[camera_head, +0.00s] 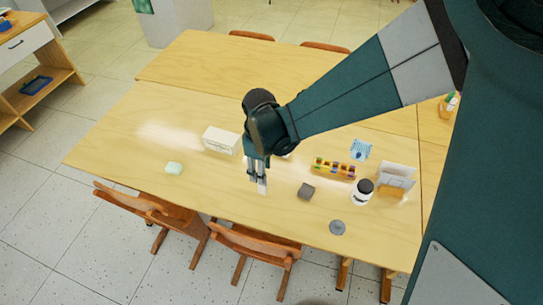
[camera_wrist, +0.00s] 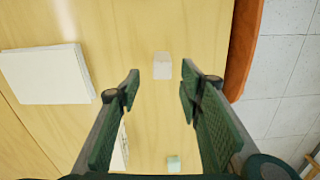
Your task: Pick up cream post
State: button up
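The cream post (camera_wrist: 162,66) is a small pale block on the wooden table. In the wrist view it shows in the gap between my fingertips, nearer the right one, with bare wood visible on both sides. My gripper (camera_wrist: 161,78) is open and empty, pointing down at the table. In the head view my gripper (camera_head: 257,172) is over the table's front middle, and a small pale piece at its fingertips (camera_head: 262,188) looks like the post, mostly hidden. I cannot tell how much height separates the fingertips from it.
A white box (camera_head: 221,140) and a pale green block (camera_head: 174,168) lie left of my gripper. A dark grey block (camera_head: 305,191), a bead rack (camera_head: 334,168), a white jar (camera_head: 362,192) and a grey disc (camera_head: 337,227) are to the right. Chairs (camera_head: 255,245) line the front edge.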

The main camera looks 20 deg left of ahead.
jog(key=shift+f, duration=0.1)
jog(key=shift+f, duration=1.2)
jog(key=shift+f+b, duration=0.15)
jog(key=shift+b, duration=0.15)
jog(key=shift+s+f+b, duration=0.2)
jog(key=shift+f+b, duration=0.4)
jog(key=shift+f, duration=1.9)
jog(key=c, duration=1)
